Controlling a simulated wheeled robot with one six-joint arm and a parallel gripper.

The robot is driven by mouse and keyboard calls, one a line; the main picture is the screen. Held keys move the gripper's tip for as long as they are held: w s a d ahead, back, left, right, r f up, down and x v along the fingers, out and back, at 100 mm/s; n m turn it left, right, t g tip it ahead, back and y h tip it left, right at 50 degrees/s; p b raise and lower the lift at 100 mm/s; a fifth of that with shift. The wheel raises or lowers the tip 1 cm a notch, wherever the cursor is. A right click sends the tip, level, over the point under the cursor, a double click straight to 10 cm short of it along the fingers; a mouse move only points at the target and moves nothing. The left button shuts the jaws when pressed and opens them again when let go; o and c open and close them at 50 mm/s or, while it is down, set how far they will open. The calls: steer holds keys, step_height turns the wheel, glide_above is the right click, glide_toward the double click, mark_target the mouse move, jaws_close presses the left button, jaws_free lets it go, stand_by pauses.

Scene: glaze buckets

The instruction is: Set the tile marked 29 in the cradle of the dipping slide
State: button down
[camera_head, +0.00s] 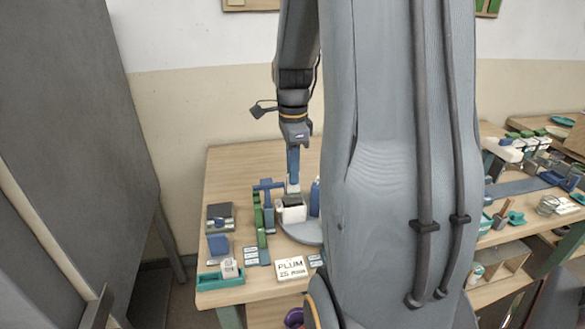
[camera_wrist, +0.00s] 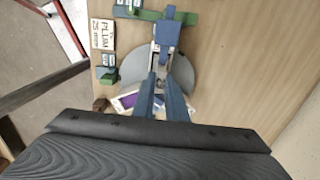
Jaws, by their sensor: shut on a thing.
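My gripper (camera_head: 293,178) points down over the table, its blue fingers shut on a small pale piece, which looks like a tile (camera_head: 293,188). No number is readable on it. In the wrist view, the gripper (camera_wrist: 160,68) is over a grey round plate (camera_wrist: 183,75), with a blue block (camera_wrist: 167,32) beyond the fingertips. In the head view, a blue upright with a crossbar (camera_head: 267,185) stands just left of the gripper, seemingly the dipping slide. A white block with a dark top (camera_head: 291,213) is just below the fingertips. I cannot make out the cradle or any contact.
A card reading PLUM (camera_head: 290,268) lies near the front edge. Green blocks (camera_head: 261,232) stand left of the round plate. A teal tray (camera_head: 208,281) with a white piece is at front left. A blue bottle (camera_head: 315,197) stands close right of the gripper. The table's back left is clear.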

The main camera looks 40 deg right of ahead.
steer(key=shift+p, duration=0.3)
stand_by(0.5)
steer(key=c, duration=1.7)
jaws_free()
step_height(320, 180, up, 7)
steer(key=p, duration=0.6)
